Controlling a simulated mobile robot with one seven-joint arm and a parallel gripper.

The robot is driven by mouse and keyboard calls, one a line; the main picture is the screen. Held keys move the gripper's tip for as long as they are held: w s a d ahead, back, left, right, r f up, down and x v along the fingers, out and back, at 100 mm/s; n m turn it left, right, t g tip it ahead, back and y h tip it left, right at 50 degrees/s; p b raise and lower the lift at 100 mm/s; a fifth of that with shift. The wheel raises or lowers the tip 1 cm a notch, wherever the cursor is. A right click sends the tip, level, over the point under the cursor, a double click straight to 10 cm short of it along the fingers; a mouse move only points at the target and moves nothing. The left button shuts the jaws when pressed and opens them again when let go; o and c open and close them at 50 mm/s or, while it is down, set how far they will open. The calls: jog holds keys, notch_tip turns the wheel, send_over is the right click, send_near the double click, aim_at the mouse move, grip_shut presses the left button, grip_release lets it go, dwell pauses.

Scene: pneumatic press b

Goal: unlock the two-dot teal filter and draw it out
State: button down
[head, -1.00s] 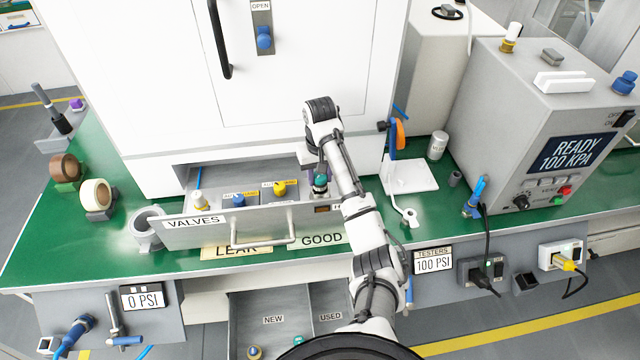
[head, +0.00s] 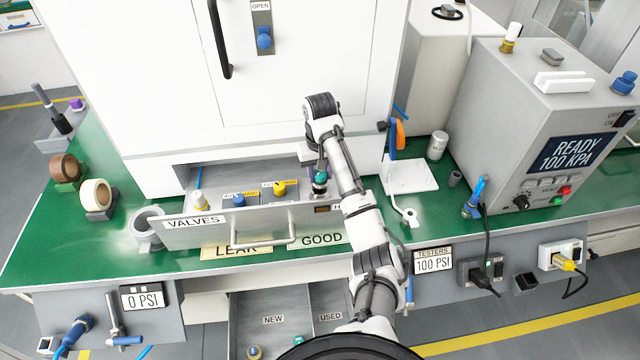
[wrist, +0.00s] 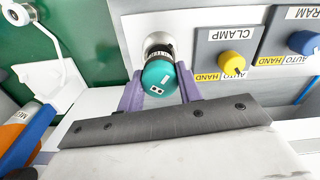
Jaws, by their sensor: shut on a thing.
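The teal filter (wrist: 159,78) shows in the wrist view, with two small pale dots on its end face and a dark lettered band behind the cap. It is at a round silver socket (wrist: 157,42) in the light panel; I cannot tell whether it is still seated or locked. My gripper (wrist: 160,90) has its purple fingers on either side of the cap and is shut on it. In the head view the teal filter (head: 320,180) is at the right end of the open VALVES drawer (head: 190,235), partly hidden by my arm.
A yellow CLAMP knob (wrist: 232,63) and a blue RAM knob (wrist: 303,42) stand close to the right in the wrist view. The drawer handle (head: 264,243) sticks out in front. A white stand (head: 410,178) with a hook is right of my arm. NEW and USED bins (head: 333,300) are below.

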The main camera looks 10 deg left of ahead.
aim_at(320, 172)
jog(key=shift+r, duration=0.15)
jog(key=shift+r, duration=2.4)
